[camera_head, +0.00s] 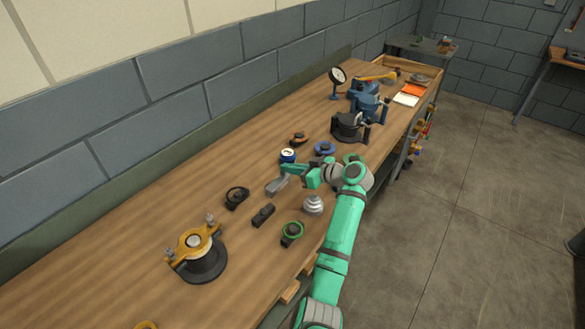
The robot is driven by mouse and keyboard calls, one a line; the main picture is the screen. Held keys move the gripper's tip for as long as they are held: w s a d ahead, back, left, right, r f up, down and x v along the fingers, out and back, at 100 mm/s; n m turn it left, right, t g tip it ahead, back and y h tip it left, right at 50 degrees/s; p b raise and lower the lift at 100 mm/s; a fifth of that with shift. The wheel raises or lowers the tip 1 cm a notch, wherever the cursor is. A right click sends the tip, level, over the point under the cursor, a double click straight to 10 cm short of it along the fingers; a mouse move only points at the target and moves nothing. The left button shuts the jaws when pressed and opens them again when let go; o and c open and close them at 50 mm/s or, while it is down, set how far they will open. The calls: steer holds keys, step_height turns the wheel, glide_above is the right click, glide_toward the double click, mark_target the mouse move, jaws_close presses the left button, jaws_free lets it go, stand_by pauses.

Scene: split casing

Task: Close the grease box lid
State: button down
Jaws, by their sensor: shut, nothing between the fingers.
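I cannot tell for certain which thing is the grease box. A small round blue-and-white container (288,156) stands on the workbench, just behind my gripper; I cannot make out a separate lid on it. My green arm reaches in from the lower right and hides part of the bench's front edge.
The long wooden workbench (140,262) runs along a block wall. A yellow-and-black casing (203,262) stands at the near left. Small dark parts (263,215), a grey stepped piece (313,205) and a green-ringed part (291,233) lie close by. A black casing (346,127) stands farther back.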

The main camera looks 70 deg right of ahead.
steer(key=shift+w+r, duration=0.1)
steer(key=shift+r, duration=0.35)
steer(key=s+a+r, duration=0.2)
steer(key=s+r, duration=0.4)
steer(key=s, duration=0.2)
steer(key=shift+s+a+r, duration=0.2)
steer(key=shift+s+r, duration=0.1)
steer(key=shift+s, duration=0.05)
steer(key=shift+w, duration=0.1)
